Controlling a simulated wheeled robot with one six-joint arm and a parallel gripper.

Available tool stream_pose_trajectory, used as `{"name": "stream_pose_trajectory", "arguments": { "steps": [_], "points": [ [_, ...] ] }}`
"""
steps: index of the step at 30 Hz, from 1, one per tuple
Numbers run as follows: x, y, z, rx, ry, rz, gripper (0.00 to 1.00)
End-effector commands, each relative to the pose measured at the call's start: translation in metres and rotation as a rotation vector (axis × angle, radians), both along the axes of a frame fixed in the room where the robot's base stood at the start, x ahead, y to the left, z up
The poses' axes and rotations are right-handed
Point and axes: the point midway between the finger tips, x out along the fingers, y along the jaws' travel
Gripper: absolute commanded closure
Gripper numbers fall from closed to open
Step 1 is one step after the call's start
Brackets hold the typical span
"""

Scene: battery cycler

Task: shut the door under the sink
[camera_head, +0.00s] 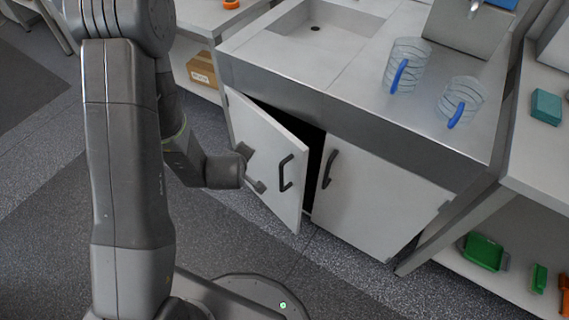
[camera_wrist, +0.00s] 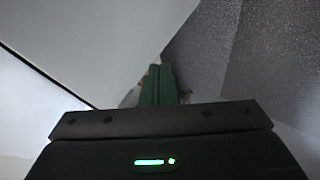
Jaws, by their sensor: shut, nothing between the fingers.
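The sink cabinet has two white doors with dark handles. The left door (camera_head: 262,150) stands ajar, hinged at its left side, with a dark gap along its top and free edge. Its handle (camera_head: 286,172) is near the free edge. The right door (camera_head: 375,190) looks closed or nearly so. My gripper (camera_head: 258,185) is in front of the left door's outer face, left of the handle; I cannot tell if it touches. In the wrist view my green fingers (camera_wrist: 160,70) are together and empty, beside a white panel (camera_wrist: 85,45) that looks like the door.
The sink counter (camera_head: 300,65) is above, with two clear containers with blue handles (camera_head: 400,75) (camera_head: 458,108). A shelf with green bins (camera_head: 484,251) is at the right. A cardboard box (camera_head: 203,70) sits on a low shelf at the left. The grey floor in front is clear.

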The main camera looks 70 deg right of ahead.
Motion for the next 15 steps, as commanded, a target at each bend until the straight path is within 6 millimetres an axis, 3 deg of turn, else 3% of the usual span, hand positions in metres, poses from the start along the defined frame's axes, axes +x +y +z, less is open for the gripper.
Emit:
{"name": "stream_pose_trajectory", "arguments": {
  "steps": [1,8,15],
  "points": [
    [0.005,0.000,-0.011,-0.028,-0.073,-0.092,1.00],
    [-0.003,0.004,-0.013,-0.221,-0.424,-0.563,1.00],
    [-0.034,0.037,-0.003,-0.518,-0.737,-0.940,1.00]
  ]
}}
